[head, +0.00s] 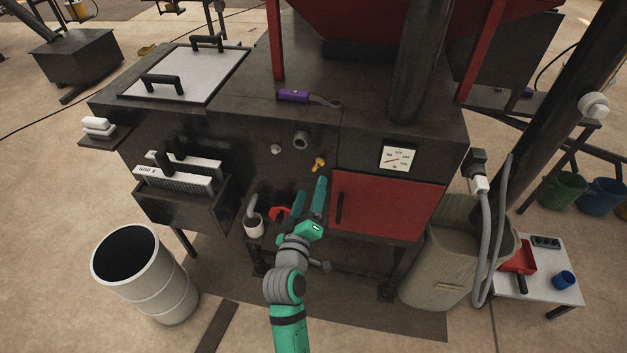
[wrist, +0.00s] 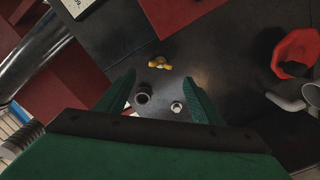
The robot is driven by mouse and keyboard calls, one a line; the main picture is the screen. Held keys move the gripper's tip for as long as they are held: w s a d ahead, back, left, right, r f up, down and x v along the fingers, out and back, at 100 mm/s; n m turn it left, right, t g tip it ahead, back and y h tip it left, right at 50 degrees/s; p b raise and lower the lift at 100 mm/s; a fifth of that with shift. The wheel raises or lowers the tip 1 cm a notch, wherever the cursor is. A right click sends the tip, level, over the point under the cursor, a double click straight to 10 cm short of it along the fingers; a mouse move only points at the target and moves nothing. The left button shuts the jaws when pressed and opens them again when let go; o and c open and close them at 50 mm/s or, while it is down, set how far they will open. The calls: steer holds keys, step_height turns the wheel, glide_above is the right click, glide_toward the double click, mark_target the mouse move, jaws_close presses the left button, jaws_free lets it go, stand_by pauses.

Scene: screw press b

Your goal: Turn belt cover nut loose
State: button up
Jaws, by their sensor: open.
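A small yellow wing-shaped nut (head: 318,163), which I take for the belt cover nut, sits on the dark front panel of the press, just left of the top of the red cover door (head: 387,206). The nut also shows in the wrist view (wrist: 159,62), a little beyond my fingertips and roughly midway across the gap. My gripper (head: 311,186) is open and empty, its green fingers pointing at the panel just below the nut in the head view. In the wrist view the two fingers (wrist: 160,78) stand wide apart, and neither appears to touch the nut.
A dark pipe stub (head: 301,139) and a pale knob (head: 276,149) stick out near the nut. A red handwheel (head: 279,213) and a cup (head: 254,226) are left of my gripper. A purple-handled wrench (head: 294,95) lies on top of the press.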

steer(key=shift+s+a, duration=0.15)
steer(key=shift+s, duration=0.4)
steer(key=shift+s+a, duration=0.15)
steer(key=shift+s, duration=0.35)
steer(key=shift+w, duration=0.1)
steer(key=s+f+m+g+y, duration=0.1)
steer(key=s+f+y, duration=0.1)
steer(key=s+f, duration=0.6)
steer(key=s+f+m+g+y, duration=0.1)
steer(key=s+f, duration=0.3)
steer(key=s, duration=0.7)
steer(key=s+d+r+m, duration=0.1)
steer(key=s+m, duration=0.2)
steer(key=s, duration=0.7)
steer(key=s+d+r+m, duration=0.1)
steer(key=s+d+m, duration=0.1)
steer(key=s, duration=0.9)
steer(key=shift+s+m, duration=0.25)
steer(key=shift+m, duration=0.35)
